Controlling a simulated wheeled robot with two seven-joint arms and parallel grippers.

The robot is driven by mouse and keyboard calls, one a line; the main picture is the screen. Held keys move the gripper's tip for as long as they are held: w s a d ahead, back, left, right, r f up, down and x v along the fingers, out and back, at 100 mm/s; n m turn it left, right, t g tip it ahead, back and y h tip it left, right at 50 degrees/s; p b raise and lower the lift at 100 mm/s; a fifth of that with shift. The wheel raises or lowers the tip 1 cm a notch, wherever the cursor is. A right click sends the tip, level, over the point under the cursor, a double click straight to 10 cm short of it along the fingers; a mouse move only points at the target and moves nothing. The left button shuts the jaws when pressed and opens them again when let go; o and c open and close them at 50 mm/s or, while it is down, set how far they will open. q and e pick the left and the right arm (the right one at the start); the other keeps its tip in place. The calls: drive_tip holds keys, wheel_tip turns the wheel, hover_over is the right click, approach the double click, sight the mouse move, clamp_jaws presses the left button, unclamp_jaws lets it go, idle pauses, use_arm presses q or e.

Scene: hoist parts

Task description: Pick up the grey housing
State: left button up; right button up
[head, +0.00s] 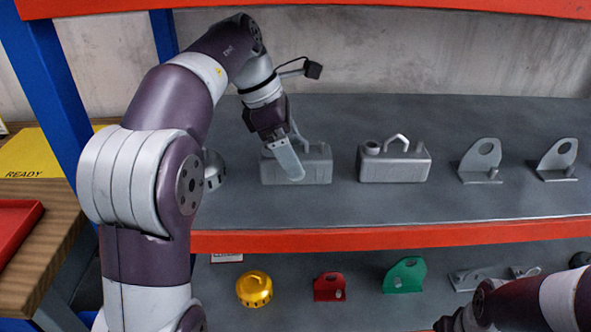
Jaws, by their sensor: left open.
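Two similar grey box-shaped housings with a handle on top stand on the upper grey shelf. The left grey housing (318,168) is under my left gripper (291,160); the other grey housing (395,167) stands to its right, clear of both arms. My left gripper is open, pointing down, with a finger in front of the left housing's face and overlapping it in the picture. The handle is partly hidden behind the gripper, and I cannot tell whether the finger touches. My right gripper (452,321) is only partly in view at the bottom right, low and away from the housings.
A grey round part (214,170) is partly hidden by my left arm. Two grey brackets (480,160) (557,160) stand at right. The lower shelf holds a yellow round part (254,289), a red bracket (329,287) and a green bracket (404,275). An orange shelf edge (400,237) runs between.

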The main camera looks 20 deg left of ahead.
use_arm(q)
drive_tip(key=shift+d+f, duration=0.2)
drive_tip(key=shift+f, duration=0.25)
drive_tip(key=shift+r, duration=0.15)
drive_tip(key=c, duration=1.5)
